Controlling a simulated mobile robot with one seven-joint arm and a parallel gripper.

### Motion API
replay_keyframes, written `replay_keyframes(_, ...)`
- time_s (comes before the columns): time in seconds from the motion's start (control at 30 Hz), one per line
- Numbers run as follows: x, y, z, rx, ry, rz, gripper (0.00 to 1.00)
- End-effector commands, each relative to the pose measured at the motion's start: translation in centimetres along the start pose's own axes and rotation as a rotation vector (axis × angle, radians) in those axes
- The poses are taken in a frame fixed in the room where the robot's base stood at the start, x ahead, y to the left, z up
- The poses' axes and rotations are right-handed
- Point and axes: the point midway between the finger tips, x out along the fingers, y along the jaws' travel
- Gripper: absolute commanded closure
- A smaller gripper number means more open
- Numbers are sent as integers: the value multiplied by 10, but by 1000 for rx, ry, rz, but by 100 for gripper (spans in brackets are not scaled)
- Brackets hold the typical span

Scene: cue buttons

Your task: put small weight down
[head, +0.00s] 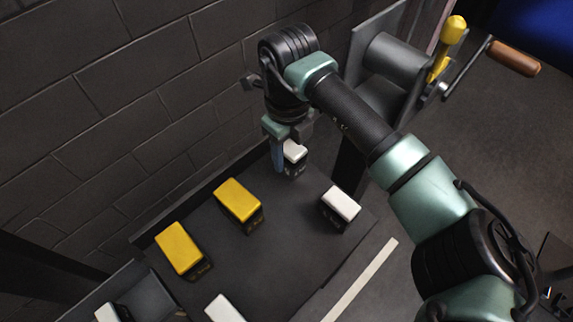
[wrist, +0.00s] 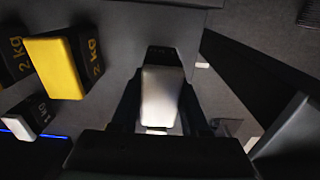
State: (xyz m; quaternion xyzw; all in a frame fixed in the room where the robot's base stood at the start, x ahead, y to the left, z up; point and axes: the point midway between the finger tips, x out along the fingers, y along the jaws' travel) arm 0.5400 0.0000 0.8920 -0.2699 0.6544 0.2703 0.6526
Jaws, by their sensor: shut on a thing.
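A small black weight with a white top (head: 295,151) is between the fingers of my gripper (head: 286,158), at the back right of the dark table (head: 270,265). In the wrist view the white-topped weight (wrist: 161,98) fills the space between both fingers, which are shut on it. The head view does not show clearly whether its underside touches the table. Another white-topped weight (head: 340,204) stands to the right on the table, apart from my gripper. A third white-topped weight (head: 224,309) is at the front edge of the picture.
Two larger yellow-topped weights (head: 237,199) (head: 179,248) stand on the left part of the table. The wrist view shows one yellow-topped block (wrist: 55,66) marked 2 kg. A brick wall is behind. A metal frame with a yellow-handled lever (head: 453,30) stands at the right.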

Motion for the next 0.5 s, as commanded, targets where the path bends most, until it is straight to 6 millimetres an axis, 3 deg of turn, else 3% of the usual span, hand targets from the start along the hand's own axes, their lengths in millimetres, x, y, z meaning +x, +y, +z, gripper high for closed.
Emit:
replay_keyframes(0.23, 14, -1, 1, -1, -5, -2, 100)
replay_keyframes(0.5, 44, 0, 1, -3, -4, -2, 100)
